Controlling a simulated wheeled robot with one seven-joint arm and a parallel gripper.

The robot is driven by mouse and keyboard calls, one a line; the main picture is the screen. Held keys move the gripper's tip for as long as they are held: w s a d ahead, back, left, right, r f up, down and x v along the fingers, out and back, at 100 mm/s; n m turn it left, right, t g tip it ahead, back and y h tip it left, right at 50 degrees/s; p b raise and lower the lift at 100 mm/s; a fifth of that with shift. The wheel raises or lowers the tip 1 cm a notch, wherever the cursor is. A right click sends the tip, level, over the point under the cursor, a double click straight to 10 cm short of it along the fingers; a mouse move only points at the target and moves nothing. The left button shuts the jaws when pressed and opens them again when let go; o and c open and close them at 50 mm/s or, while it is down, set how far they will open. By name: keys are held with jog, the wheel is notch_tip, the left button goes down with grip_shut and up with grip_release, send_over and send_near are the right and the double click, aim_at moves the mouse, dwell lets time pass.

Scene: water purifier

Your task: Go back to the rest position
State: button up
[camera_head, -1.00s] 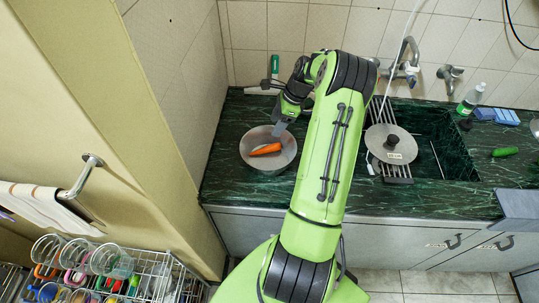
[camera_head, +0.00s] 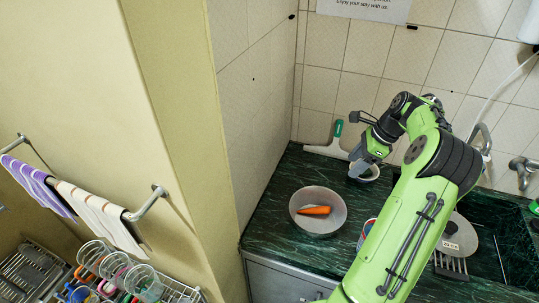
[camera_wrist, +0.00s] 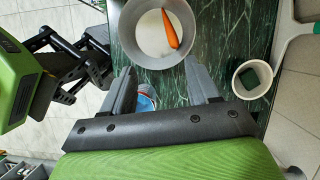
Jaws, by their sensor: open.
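My green arm reaches over the dark green marble counter from the lower right in the head view. My gripper (camera_head: 359,168) is above the counter, to the upper right of a metal bowl (camera_head: 302,226). In the wrist view my gripper (camera_wrist: 164,88) has its two grey fingers well apart with nothing between them. An orange carrot (camera_head: 315,210) lies inside the bowl; the carrot (camera_wrist: 171,28) and the bowl (camera_wrist: 130,42) also show at the top of the wrist view, apart from the fingers.
A squeegee (camera_head: 332,146) leans at the back wall. A small white cup (camera_wrist: 240,82) holds something dark green. A blue and red can (camera_wrist: 147,97) stands on the counter. A round lid (camera_head: 459,243) lies by the sink at right. A dish rack (camera_head: 180,291) is at lower left.

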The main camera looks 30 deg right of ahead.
jog(key=w+a+r+n+h, duration=0.1)
jog(key=a+r+n, duration=0.25)
jog(key=a, duration=0.35)
jog(key=w+a+r+n+g+h, duration=0.1)
jog(key=a+r+n, duration=0.25)
jog(key=a, duration=0.35)
jog(key=w+a+r+n+h, duration=0.1)
jog(key=a+r+n, duration=0.25)
jog(key=a, duration=0.35)
jog(key=s+a+n+t, duration=0.3)
jog(key=s+a+n, duration=1.2)
jog(key=s+n, duration=0.1)
jog(key=shift+s+a+r, duration=0.15)
jog(key=shift+s+a, duration=0.1)
jog(key=shift+s, duration=0.65)
jog(key=shift+w, duration=0.1)
jog(key=shift+d, duration=0.1)
